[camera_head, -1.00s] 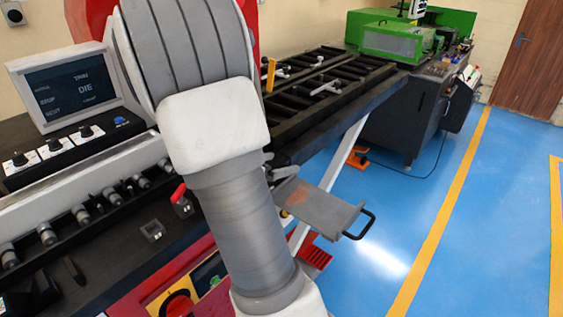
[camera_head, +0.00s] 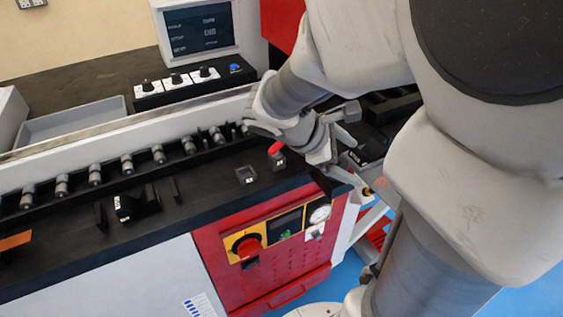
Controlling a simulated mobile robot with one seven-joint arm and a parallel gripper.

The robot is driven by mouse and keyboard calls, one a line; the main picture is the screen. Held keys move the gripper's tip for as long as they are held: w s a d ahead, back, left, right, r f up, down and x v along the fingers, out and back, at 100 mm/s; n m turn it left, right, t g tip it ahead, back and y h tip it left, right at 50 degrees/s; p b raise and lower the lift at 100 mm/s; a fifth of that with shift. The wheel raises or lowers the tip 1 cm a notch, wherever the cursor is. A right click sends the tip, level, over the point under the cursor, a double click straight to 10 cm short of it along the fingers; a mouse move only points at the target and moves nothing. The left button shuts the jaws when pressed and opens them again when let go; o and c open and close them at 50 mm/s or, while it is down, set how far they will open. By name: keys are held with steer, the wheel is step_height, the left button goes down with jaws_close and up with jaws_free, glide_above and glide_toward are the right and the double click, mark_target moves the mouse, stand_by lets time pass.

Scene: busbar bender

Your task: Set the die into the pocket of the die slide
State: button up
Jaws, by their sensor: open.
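A small grey square block (camera_head: 246,174), which looks like the die, sits on the black bench top near its front right part. A second small block with a red top (camera_head: 277,153) stands close to its right. My gripper (camera_head: 346,148) is open, to the right of both blocks near the bench's right end, and apart from the grey block. Nothing shows between its fingers. The die slide is mostly hidden behind my gripper and arm. Its pocket cannot be made out.
A row of grey rollers (camera_head: 127,163) runs along the bench behind the blocks. Black fixtures (camera_head: 135,205) stand to the left. A screen (camera_head: 198,30) and knobs (camera_head: 176,80) are at the back. A red front panel (camera_head: 270,255) carries a red knob. Bare bench lies around the grey block.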

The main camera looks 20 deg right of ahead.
steer(key=s+a+r+m+t+y, duration=0.2)
steer(key=s+a+r+m+y, duration=0.1)
steer(key=a, duration=0.5)
steer(key=s+a+r+m+t+y, duration=0.3)
steer(key=a+m+y, duration=0.3)
steer(key=a+m, duration=0.2)
steer(key=shift+a+m+t, duration=0.3)
steer(key=shift+a, duration=0.2)
steer(key=shift+r, duration=0.1)
